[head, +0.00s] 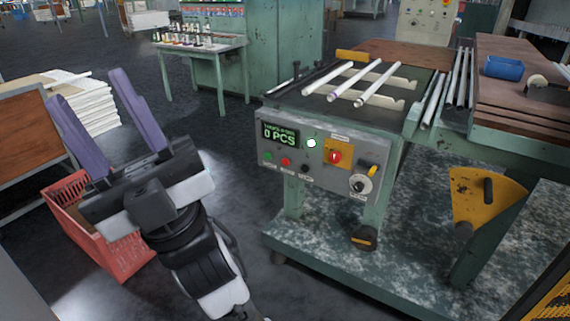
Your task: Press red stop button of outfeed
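The outfeed machine (345,115) stands right of centre, with a grey control panel (315,178) on its front. A small red button (285,162) sits below the "0 PCS" display (281,136), between a green button (268,156) and a small dark control (306,168). A larger red knob (335,156) sits on a yellow plate to their right. The labels are too small to read. My gripper (88,88) is at the left, well apart from the panel. Its two purple fingers are spread wide, with nothing seen between them.
White glass tubes (355,83) lie on the machine top. A red crate (100,250) stands on the floor behind and below my gripper. A yellow bracket (480,195) juts out at right. A small green table (205,55) stands behind. Floor is open between my gripper and the panel.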

